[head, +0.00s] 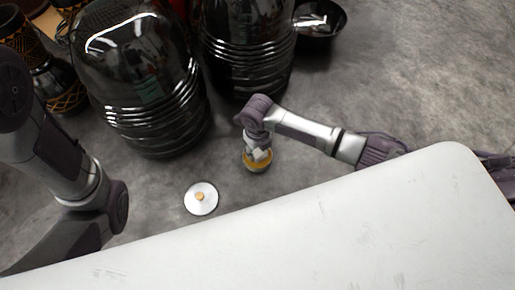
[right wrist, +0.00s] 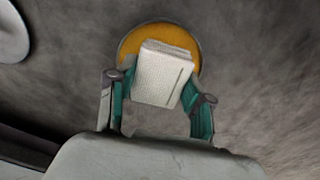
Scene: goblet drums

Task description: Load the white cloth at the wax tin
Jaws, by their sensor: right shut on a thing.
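The white cloth (right wrist: 163,80) is a small folded block with a woven texture. My right gripper (right wrist: 158,95) is shut on it, with a teal-lined finger on each side. The wax tin (head: 259,168) is small and round with orange-yellow wax, and stands on the grey floor right by the gripper in the head view. In the right wrist view the wax (right wrist: 133,46) shows behind the cloth, which covers part of it. I cannot tell whether the cloth touches the wax. In the head view the cloth (head: 259,154) is partly hidden by my right gripper. My left gripper is not in view.
A round white disc with a small orange knob (head: 201,198) lies on the floor left of the tin. Two large dark ribbed drums (head: 140,80) (head: 247,50) stand behind. A black bowl (head: 320,20) is at the back. A white surface (head: 300,240) fills the front.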

